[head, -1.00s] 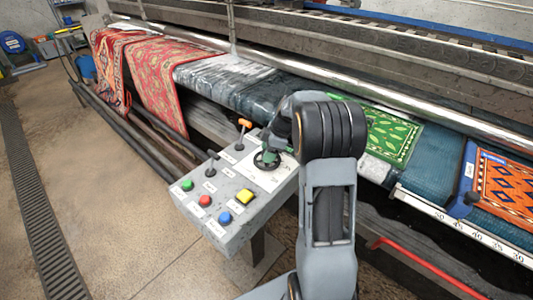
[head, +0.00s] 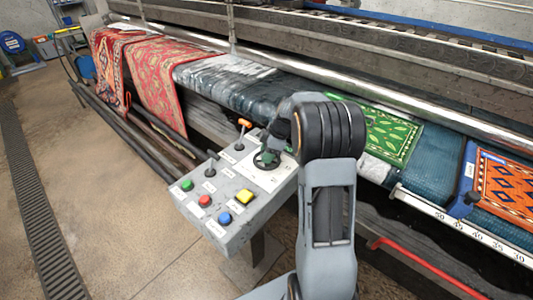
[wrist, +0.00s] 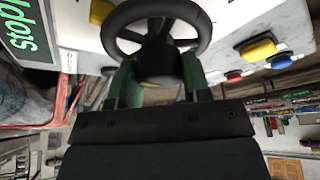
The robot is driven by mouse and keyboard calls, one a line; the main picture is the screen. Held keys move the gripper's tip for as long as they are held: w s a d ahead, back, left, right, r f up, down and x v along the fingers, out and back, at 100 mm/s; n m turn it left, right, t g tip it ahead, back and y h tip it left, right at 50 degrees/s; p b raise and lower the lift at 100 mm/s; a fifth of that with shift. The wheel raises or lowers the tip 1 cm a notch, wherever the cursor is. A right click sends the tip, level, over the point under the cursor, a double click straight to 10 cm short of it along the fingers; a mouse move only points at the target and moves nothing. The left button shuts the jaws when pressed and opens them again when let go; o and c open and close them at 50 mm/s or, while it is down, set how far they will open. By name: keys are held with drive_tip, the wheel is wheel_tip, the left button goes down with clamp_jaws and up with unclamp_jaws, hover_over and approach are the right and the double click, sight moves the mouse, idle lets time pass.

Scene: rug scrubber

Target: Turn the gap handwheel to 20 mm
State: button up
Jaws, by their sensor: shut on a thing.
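The gap handwheel (head: 262,166) is a small dark wheel on the pale plate of the grey control panel (head: 228,228). In the wrist view the handwheel (wrist: 157,62) fills the top middle, its spoked ring beyond a dark hub. My gripper (head: 271,154) is at the wheel from above. In the wrist view its green fingers (wrist: 158,80) stand on either side of the hub and are shut on it. The wheel's markings are too small to read, and part of the wheel is hidden by the fingers in the head view.
The panel carries an orange-topped lever (head: 244,122), green, red and blue buttons and a yellow square button (head: 244,196). A numbered white ruler (head: 465,227) runs along the machine's front at right. Rugs lie on the machine bed. The floor at left is clear.

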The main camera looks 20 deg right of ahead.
drive_tip(key=shift+f, duration=0.15)
drive_tip(key=m+t+b, duration=0.1)
drive_tip(key=m+b, duration=0.1)
drive_tip(key=m, duration=0.1)
drive_tip(key=m+t+h+b, duration=0.1)
drive_tip(key=m, duration=0.3)
drive_tip(key=shift+h+b, duration=0.3)
drive_tip(key=shift+b, duration=0.1)
drive_tip(key=m+h, duration=0.1)
drive_tip(key=m, duration=0.2)
drive_tip(key=shift+a+m+t, duration=0.1)
drive_tip(key=shift+m+t, duration=0.2)
drive_tip(key=m+h+p, duration=0.1)
drive_tip(key=m, duration=0.2)
drive_tip(key=shift+m+h+p, duration=0.3)
drive_tip(key=m+h, duration=0.1)
drive_tip(key=m, duration=0.3)
drive_tip(key=shift+h, duration=0.3)
drive_tip(key=m+h+b, duration=0.1)
drive_tip(key=m+b, duration=0.1)
drive_tip(key=m, duration=0.1)
drive_tip(key=shift+f+g, duration=0.1)
drive_tip(key=shift+g, duration=0.3)
drive_tip(key=shift+m+g+h+b, duration=0.3)
drive_tip(key=shift+m+b, duration=0.45)
drive_tip(key=shift+m, duration=0.35)
drive_tip(key=shift+s, duration=0.1)
